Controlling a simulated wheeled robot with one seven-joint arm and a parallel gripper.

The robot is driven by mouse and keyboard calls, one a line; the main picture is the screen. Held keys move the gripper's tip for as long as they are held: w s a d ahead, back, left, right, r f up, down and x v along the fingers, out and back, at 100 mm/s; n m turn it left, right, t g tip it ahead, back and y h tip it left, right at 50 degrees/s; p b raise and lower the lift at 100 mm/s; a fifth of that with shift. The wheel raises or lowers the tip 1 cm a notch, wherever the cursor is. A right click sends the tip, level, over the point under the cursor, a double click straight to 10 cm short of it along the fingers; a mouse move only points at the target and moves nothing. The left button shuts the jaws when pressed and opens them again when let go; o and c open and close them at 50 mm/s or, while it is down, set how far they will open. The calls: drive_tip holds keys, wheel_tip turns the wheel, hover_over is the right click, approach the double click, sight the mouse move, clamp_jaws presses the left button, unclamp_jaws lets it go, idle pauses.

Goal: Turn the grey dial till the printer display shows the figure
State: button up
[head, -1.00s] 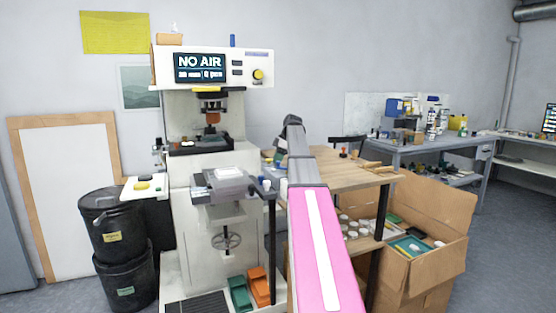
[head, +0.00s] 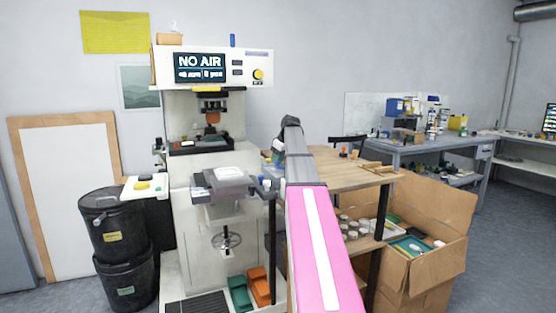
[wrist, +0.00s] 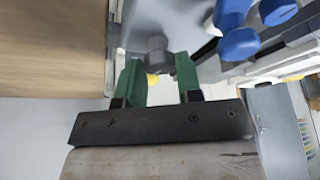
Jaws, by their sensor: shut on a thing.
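The printer display (head: 200,68) is on the white upper front of the machine in the head view. It reads "NO AIR" in large letters, with a lower line too small to read surely. In the wrist view the grey dial (wrist: 158,46) shows as a short round knob between the green fingers of my gripper (wrist: 160,74). The fingers are shut on it, one at each side. In the head view my arm hides both the gripper and the dial.
A yellow knob (head: 258,75) sits right of the display. Blue round objects (wrist: 238,43) are close right of the fingers in the wrist view. A wooden table (head: 350,170) stands right of the printer, with an open cardboard box (head: 430,265) in front.

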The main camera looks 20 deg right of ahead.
drive_tip(key=m, duration=0.2)
drive_tip(key=m+h, duration=0.1)
drive_tip(key=m, duration=0.1)
drive_tip(key=shift+s+a+m+t+h, duration=0.1)
drive_tip(key=shift+a+m+t+h, duration=0.1)
drive_tip(key=shift+m+t+h, duration=0.15)
drive_tip(key=shift+a+m+h, duration=0.1)
drive_tip(key=shift+m+h, duration=0.65)
drive_tip(key=shift+m, duration=1.2)
drive_tip(key=o, duration=0.9)
drive_tip(key=shift+o, duration=0.2)
drive_tip(key=shift+r, duration=0.1)
drive_tip(key=v, duration=1)
drive_tip(key=shift+s+r, duration=0.15)
drive_tip(key=shift+r, duration=0.1)
drive_tip(key=shift+a, duration=0.1)
drive_tip(key=shift+s, duration=0.1)
